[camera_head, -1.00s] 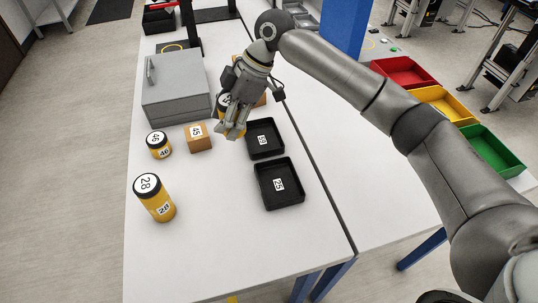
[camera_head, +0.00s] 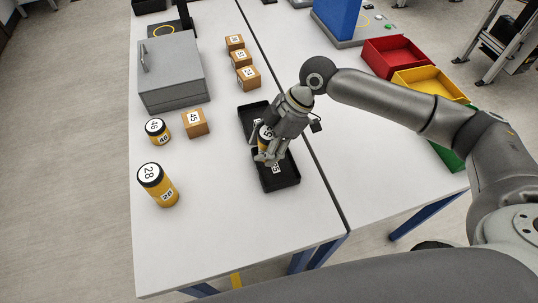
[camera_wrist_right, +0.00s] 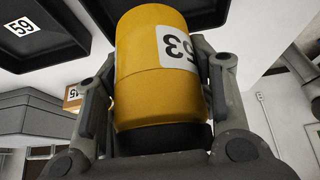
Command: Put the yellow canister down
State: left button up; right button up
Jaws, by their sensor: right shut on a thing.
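My right gripper (camera_head: 268,158) is shut around a yellow canister (camera_wrist_right: 157,75) with a black end and a white number label. In the head view the canister is mostly hidden by the fingers. Gripper and canister are over the near black tray (camera_head: 290,180), close to its far edge; I cannot tell whether the canister touches it. The far black tray (camera_head: 247,112), marked 59 in the wrist view (camera_wrist_right: 35,45), is just behind and partly covered. Two other yellow canisters, 46 (camera_head: 158,132) and 28 (camera_head: 158,186), stand upright on the left. My left gripper is not in view.
A grey cabinet (camera_head: 172,70) stands at the back left, with a cardboard box marked 45 (camera_head: 195,122) in front. Several small boxes (camera_head: 242,56) line up behind the trays. Red (camera_head: 400,50) and yellow (camera_head: 428,80) bins are on the right. The front of the table is clear.

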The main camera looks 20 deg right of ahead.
jog(key=shift+s+d+f, duration=0.3)
jog(key=shift+s+f, duration=0.05)
jog(key=shift+f, duration=0.2)
jog(key=f, duration=0.1)
jog(key=f+p, duration=0.2)
jog(key=shift+s+d, duration=0.15)
jog(key=shift+s, duration=0.1)
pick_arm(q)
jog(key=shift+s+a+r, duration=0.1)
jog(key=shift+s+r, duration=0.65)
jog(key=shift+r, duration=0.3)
pick_arm(e)
jog(key=shift+f, duration=0.4)
jog(key=o, duration=1.5)
jog(key=shift+c, duration=0.2)
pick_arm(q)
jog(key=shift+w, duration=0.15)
pick_arm(e)
jog(key=shift+r, duration=0.1)
pick_arm(q)
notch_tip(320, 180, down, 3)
jog(key=b, duration=0.3)
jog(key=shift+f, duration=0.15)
pick_arm(e)
jog(key=v, duration=1.2)
